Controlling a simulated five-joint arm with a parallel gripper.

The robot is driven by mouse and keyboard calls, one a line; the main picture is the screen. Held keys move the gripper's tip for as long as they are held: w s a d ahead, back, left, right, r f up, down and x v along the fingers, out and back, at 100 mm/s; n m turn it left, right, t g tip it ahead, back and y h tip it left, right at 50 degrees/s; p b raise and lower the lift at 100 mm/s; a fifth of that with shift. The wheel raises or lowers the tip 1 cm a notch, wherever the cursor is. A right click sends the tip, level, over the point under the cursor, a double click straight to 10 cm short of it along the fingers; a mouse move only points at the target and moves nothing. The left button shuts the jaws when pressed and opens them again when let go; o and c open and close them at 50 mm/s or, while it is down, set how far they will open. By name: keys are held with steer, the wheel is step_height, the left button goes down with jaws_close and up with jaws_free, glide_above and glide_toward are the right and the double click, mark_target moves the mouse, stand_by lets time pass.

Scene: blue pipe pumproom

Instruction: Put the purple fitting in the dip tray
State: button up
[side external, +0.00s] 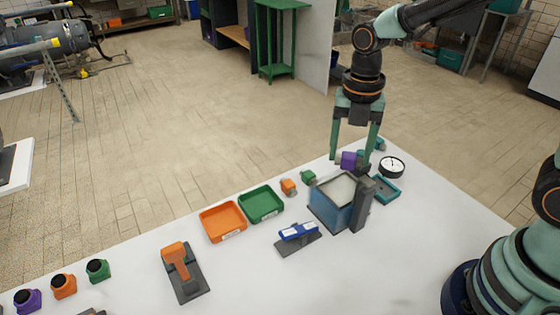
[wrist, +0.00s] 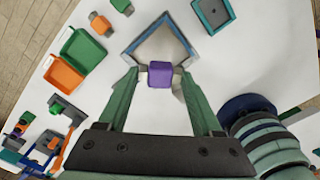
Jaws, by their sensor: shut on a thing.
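The purple fitting (side external: 349,159) is held between the fingers of my gripper (side external: 351,160). It also shows as a purple block (wrist: 160,76) between the fingertips in the wrist view. A blue, box-like tray (side external: 329,212) with a pale inside stands on the white table and looks like the dip tray. The held fitting is above the table by the tray's far edge in the side view. In the wrist view it overlaps the near corner of the tray's blue rim (wrist: 187,38). I cannot tell its exact height over the rim.
A dark upright block (side external: 364,206) stands against the tray. A small teal tray (side external: 397,196) and a round gauge (side external: 392,167) are to its right. Green (side external: 261,204) and orange (side external: 223,222) trays, small orange (side external: 288,187) and green (side external: 309,177) fittings, and a blue-topped tool (side external: 297,231) are left.

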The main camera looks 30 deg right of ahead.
steer(key=shift+f, duration=3.25)
steer(key=o, duration=1.5)
steer(key=shift+f, duration=0.15)
